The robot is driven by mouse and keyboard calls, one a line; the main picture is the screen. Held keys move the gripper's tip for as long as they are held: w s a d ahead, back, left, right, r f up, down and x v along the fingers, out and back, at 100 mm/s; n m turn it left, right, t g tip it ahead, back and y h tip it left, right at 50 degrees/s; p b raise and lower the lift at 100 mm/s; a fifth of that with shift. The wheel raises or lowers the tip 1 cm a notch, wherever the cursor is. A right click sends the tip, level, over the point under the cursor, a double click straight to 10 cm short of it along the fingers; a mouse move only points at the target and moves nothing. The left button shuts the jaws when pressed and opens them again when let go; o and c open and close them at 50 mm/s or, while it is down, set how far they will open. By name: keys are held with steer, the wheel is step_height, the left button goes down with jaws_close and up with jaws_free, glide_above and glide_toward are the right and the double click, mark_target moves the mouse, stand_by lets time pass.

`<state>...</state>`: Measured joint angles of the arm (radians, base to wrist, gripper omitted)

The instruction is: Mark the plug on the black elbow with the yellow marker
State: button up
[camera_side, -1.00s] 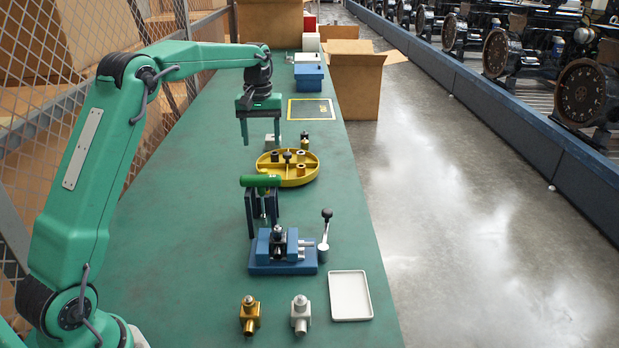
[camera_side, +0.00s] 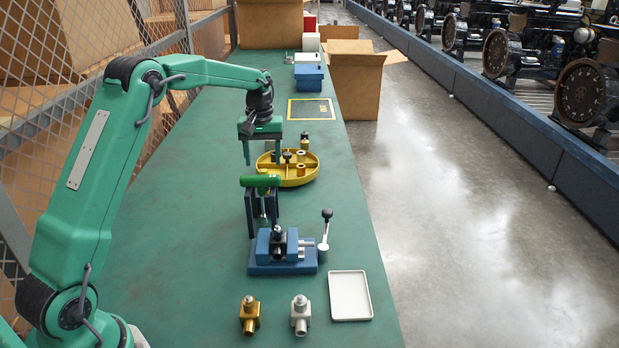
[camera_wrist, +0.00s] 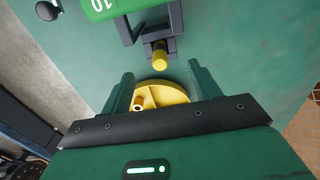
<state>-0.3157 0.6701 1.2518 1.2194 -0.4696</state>
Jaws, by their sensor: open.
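My gripper (camera_side: 264,158) is open and empty above the left part of the yellow round tray. In the wrist view its two fingers (camera_wrist: 161,88) stand apart with the tray between and beyond them. A blue vise (camera_side: 268,262) holds a small dark fitting (camera_side: 278,238), perhaps the black elbow; I cannot make out its plug clearly. A green-handled tool (camera_side: 260,181) sits in a dark stand and shows a yellow tip (camera_wrist: 160,55) in the wrist view. I cannot tell whether this is the yellow marker.
The yellow tray (camera_side: 300,178) holds several small plugs. A brass fitting (camera_side: 250,317), a silver fitting (camera_side: 300,317) and an empty white tray (camera_side: 350,296) lie at the front. A black-knobbed lever (camera_side: 325,230) stands right of the vise. The left bench surface is clear.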

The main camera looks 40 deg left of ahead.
mark_target(264, 170)
steer(key=shift+f, duration=2.45)
jaws_close()
steer(key=shift+r, duration=0.15)
steer(key=shift+r, duration=4.4)
